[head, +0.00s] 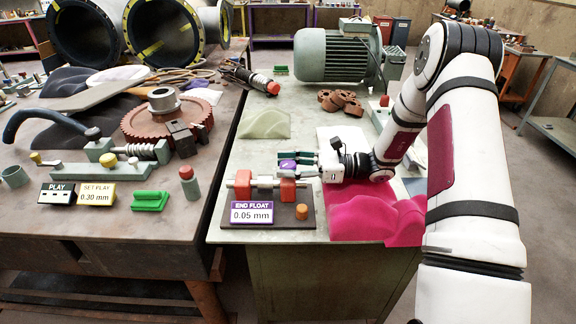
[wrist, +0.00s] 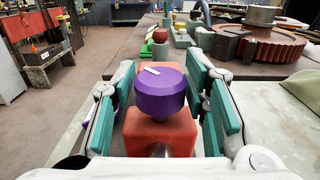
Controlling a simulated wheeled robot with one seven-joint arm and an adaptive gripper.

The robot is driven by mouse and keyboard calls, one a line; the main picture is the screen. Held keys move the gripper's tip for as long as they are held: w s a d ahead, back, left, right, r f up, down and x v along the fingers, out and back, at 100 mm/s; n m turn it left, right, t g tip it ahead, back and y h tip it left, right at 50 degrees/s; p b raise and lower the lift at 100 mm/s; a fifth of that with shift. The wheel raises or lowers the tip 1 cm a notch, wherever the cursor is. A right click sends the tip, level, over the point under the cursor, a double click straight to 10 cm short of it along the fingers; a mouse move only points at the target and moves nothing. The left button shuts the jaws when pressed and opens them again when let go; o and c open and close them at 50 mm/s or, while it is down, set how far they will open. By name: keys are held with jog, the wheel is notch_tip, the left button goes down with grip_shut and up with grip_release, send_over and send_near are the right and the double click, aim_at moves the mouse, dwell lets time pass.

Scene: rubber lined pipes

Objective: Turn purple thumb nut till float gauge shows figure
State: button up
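The purple thumb nut (wrist: 160,92) sits on top of a red block (wrist: 158,132) in the wrist view, a short white mark on its top face. In the head view it is a small purple shape (head: 287,164), partly hidden by my gripper. My gripper (wrist: 163,110) is open, its green-padded fingers on either side of the nut with a visible gap at each side. In the head view my gripper (head: 297,162) reaches in from the right. A purple-and-white plate (head: 252,213) in front of the fixture reads "END FLOAT 0.05 mm".
An orange knob (head: 301,212) stands on the fixture's dark base. A magenta cloth-like sheet (head: 375,217) lies to the right. On the left table are a "PLAY" box (head: 57,194), a "SET PLAY 0.30 mm" card (head: 97,194), a green block (head: 150,201) and a red gear (head: 167,120). A motor (head: 337,56) stands behind.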

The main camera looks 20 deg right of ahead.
jog(key=c, duration=0.5)
jog(key=shift+c, duration=0.2)
jog(key=shift+w+g, duration=0.1)
jog(key=shift+g, duration=0.2)
jog(key=shift+w+f+n+g+y+b, duration=0.15)
jog(key=shift+n+g+y+b, duration=0.15)
jog(key=shift+n+g+b, duration=0.75)
jog(key=shift+s+n+g+b, duration=0.2)
jog(key=shift+n+g+b, duration=0.45)
jog(key=shift+g, duration=0.4)
jog(key=o, duration=1.2)
jog(key=shift+d, duration=0.1)
